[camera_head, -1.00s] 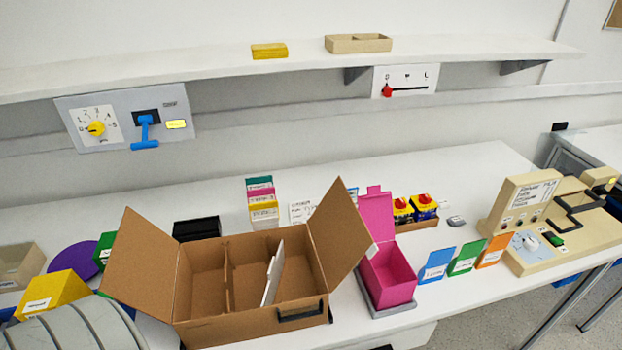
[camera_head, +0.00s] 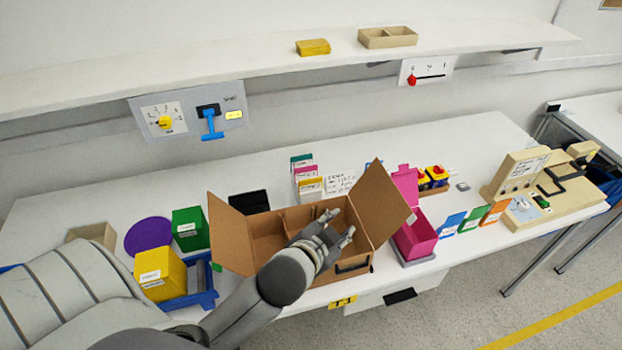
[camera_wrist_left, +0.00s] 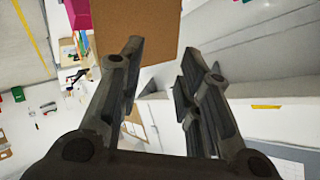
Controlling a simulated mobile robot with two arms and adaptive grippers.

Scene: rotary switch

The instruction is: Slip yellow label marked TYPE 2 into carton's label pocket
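The brown carton (camera_head: 240,238) stands open on the table, its flaps spread; a flap also shows in the left wrist view (camera_wrist_left: 140,25). A black frame, perhaps the label pocket (camera_head: 353,267), is on its front wall, partly behind my arm. A yellow card (camera_head: 311,187) stands in a stack with pink and green ones behind the carton. Its print is too small to read, so I cannot tell whether it is the TYPE 2 label. My left gripper (camera_head: 337,226) is above the carton, fingers apart and empty; both fingers show in the wrist view (camera_wrist_left: 158,75). My right gripper is out of view.
A pink box (camera_head: 422,232) stands right of the carton, with blue, green and orange cards (camera_head: 473,222) beyond it. A yellow box (camera_head: 160,272) and a green box (camera_head: 190,229) are at left. A yellow tag (camera_head: 343,302) is below the table edge.

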